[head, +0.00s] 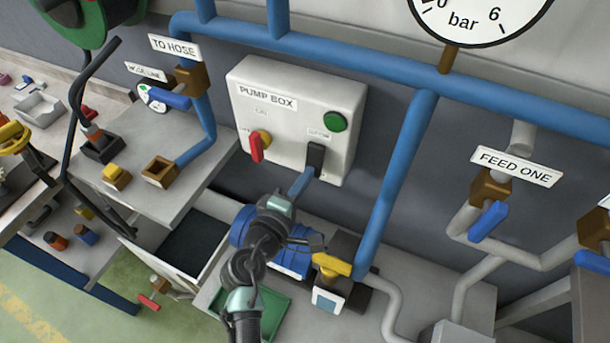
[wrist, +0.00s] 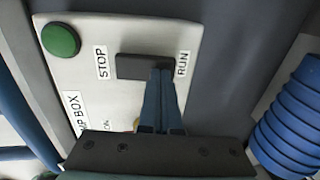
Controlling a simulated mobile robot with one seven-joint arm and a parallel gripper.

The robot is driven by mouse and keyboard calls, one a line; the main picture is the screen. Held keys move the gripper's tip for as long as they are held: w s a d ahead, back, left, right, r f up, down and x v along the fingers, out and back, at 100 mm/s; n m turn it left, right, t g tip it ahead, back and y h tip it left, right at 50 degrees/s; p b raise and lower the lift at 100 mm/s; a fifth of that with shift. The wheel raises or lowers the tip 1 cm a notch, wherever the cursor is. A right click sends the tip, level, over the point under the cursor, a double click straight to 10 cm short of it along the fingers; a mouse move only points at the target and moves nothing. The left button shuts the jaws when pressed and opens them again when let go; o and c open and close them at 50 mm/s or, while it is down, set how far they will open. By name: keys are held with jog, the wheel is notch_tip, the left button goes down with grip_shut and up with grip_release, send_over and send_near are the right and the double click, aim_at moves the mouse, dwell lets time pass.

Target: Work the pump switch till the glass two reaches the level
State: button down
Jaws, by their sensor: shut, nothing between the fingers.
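The pump switch is a black rocker (head: 316,157) at the lower right of the white pump box (head: 270,125). In the wrist view the rocker (wrist: 135,67) lies between a STOP label (wrist: 101,62) and a RUN label (wrist: 183,64). My gripper (head: 310,172) is shut and empty, its blue fingertips at the rocker's lower end. In the wrist view my fingertips (wrist: 162,73) overlap the rocker's RUN end; I cannot tell whether they press it. I cannot make out glass two or its level in either view.
The box also carries a green button (head: 335,122) and a red-handled selector (head: 257,147). Blue pipes (head: 405,165) run above and right of it. A FEED ONE valve with a blue handle (head: 488,221) is at right. A yellow-handled valve (head: 331,265) sits below.

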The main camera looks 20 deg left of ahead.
jog(key=shift+f, duration=0.1)
jog(key=b, duration=0.3)
jog(key=shift+w+t, duration=0.3)
jog(key=shift+t, duration=0.1)
jog(key=shift+f, duration=0.1)
